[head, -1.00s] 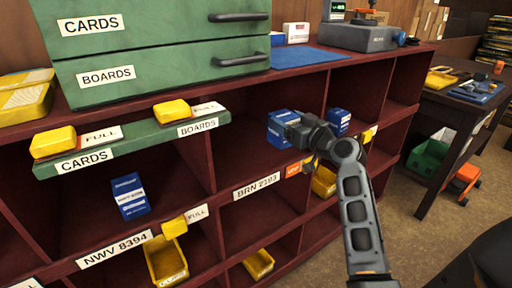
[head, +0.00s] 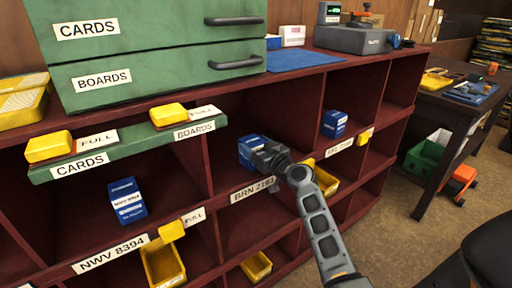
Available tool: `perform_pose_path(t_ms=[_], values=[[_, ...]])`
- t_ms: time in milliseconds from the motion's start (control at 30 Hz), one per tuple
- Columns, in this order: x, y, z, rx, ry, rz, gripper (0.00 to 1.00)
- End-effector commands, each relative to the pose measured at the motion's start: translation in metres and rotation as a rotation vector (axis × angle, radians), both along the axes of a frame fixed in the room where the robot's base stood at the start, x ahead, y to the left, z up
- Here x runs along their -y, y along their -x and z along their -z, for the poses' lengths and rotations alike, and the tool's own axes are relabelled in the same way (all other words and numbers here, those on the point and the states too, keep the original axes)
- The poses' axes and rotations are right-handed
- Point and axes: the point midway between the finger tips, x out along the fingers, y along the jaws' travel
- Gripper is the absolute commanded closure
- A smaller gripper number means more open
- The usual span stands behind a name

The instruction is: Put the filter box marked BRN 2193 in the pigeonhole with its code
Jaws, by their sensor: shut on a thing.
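My gripper (head: 262,156) is shut on a blue and white box (head: 247,145). The print on this box cannot be read from here. The box is at the opening of the pigeonhole above the label BRN 2193 (head: 253,189). I cannot tell how far inside it is or whether it touches the shelf floor. The gripper and wrist cover part of the box and the right end of that label.
Another blue box (head: 127,201) stands above the label NWV 8394 (head: 110,254). One more blue box (head: 334,124) stands in the pigeonhole to the right. Yellow bins (head: 163,264) sit lower down. A green board marked CARDS and BOARDS (head: 130,146) juts out at left.

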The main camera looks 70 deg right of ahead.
Motion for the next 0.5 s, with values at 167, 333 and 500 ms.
perform_pose_path(t_ms=[167,333,500], values=[[0.0001,-0.0001,-0.0012,0.002,0.001,0.0,0.72],[-0.0001,-0.0003,0.003,0.001,0.001,-0.001,0.72],[-0.0002,0.0,0.0021,0.0,0.0,-0.001,0.07]])
